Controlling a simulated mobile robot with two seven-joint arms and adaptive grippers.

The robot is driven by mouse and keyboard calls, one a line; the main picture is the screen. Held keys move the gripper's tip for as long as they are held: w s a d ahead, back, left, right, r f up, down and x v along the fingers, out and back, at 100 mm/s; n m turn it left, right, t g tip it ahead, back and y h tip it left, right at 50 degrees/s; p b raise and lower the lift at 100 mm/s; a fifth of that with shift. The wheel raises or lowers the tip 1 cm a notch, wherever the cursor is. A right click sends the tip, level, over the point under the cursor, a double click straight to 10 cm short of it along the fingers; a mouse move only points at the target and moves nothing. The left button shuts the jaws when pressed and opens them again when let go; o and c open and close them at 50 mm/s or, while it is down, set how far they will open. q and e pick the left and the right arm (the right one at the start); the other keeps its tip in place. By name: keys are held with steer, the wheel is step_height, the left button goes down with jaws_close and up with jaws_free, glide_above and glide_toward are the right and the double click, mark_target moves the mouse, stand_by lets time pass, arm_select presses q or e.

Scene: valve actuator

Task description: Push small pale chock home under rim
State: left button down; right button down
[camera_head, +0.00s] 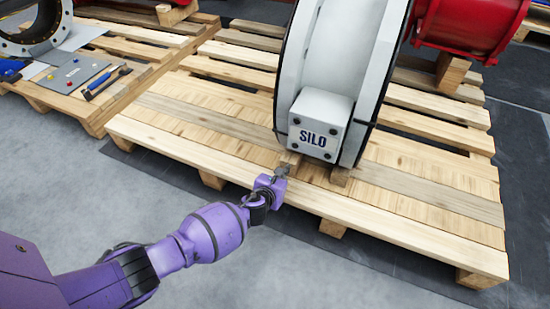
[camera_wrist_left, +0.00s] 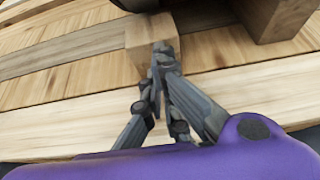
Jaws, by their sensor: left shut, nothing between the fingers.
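The small pale chock (camera_head: 291,158) is a light wooden block on the pallet at the lower left of the big white wheel-like body, by its dark rim (camera_head: 280,80). In the left wrist view the pale chock (camera_wrist_left: 145,32) stands just ahead of my fingers, its far end under the dark rim. My left gripper (camera_head: 282,171) is shut and empty, its tips at the chock's near face; the wrist view shows the fingertips (camera_wrist_left: 160,50) together, overlapping the block. Whether they touch it I cannot tell. My right gripper is not in view.
A browner block (camera_head: 340,176) sits to the right under the rim and shows large in the wrist view (camera_wrist_left: 280,14). The white body carries a box marked SILO (camera_head: 318,125). The pallet (camera_head: 420,228) has bare slats in front. Tools (camera_head: 105,82) lie on another pallet at left.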

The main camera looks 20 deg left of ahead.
arm_select(q)
steer(key=shift+w+d+r, duration=0.1)
steer(key=shift+w+r, duration=0.1)
steer(key=shift+w, duration=0.8)
steer(key=shift+w+b, duration=0.15)
steer(key=shift+b, duration=0.15)
steer(key=shift+w, duration=0.45)
steer(key=shift+r, duration=0.1)
steer(key=shift+s+p, duration=0.6)
steer(key=shift+s, duration=0.75)
steer(key=s+p, duration=0.2)
steer(key=s, duration=0.5)
steer(key=shift+s+a+f, duration=0.2)
steer(key=shift+s, duration=0.05)
